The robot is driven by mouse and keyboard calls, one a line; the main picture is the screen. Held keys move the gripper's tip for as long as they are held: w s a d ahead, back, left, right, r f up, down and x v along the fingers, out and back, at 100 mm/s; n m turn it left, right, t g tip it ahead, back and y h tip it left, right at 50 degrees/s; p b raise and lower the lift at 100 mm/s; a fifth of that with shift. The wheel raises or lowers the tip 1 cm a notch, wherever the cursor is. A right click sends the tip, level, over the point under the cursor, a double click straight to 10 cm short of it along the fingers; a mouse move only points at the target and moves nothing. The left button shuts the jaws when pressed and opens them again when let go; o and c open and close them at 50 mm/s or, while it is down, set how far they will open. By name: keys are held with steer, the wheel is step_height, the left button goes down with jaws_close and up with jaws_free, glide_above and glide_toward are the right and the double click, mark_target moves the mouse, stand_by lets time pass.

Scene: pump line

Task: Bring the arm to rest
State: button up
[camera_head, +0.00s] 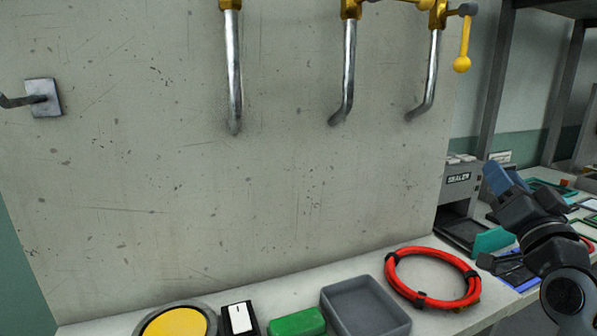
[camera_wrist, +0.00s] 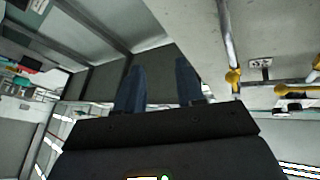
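My gripper (camera_head: 503,177) is raised at the right of the head view, in front of the sealer and the bench on that side. Its blue fingers point up and to the left. In the wrist view the two fingers of my gripper (camera_wrist: 159,82) stand apart with nothing between them, so it is open and empty. It touches nothing that I can see. My dark arm runs out of the head view at the lower right.
A worn panel with metal pipes (camera_head: 234,75) and a yellow-handled valve (camera_head: 462,64) stands ahead. On the ledge below are a yellow button (camera_head: 175,324), a rocker switch (camera_head: 240,318), a green block (camera_head: 297,323), a grey tray (camera_head: 365,331) and a red hose coil (camera_head: 432,252). A sealer (camera_head: 459,178) stands right.

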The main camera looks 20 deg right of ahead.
steer(key=s+a+f+n+g+y+p, duration=0.1)
steer(key=s+a+f+n+y, duration=0.1)
steer(key=s+a+f, duration=0.6)
steer(key=s+a+f+n+g+y, duration=0.2)
steer(key=s+a+f, duration=0.45)
steer(key=f, duration=0.35)
steer(key=s+a+f+n+g+y, duration=0.1)
steer(key=s+a, duration=0.4)
steer(key=s, duration=0.6)
steer(key=s+a+f+n+g+y+p, duration=0.1)
steer(key=s+a+n+y, duration=0.2)
steer(key=s+a, duration=0.3)
steer(key=s+n, duration=0.1)
steer(key=s, duration=0.4)
steer(key=shift+s+g+p, duration=0.2)
steer(key=shift+g+p, duration=0.1)
steer(key=shift+g, duration=0.1)
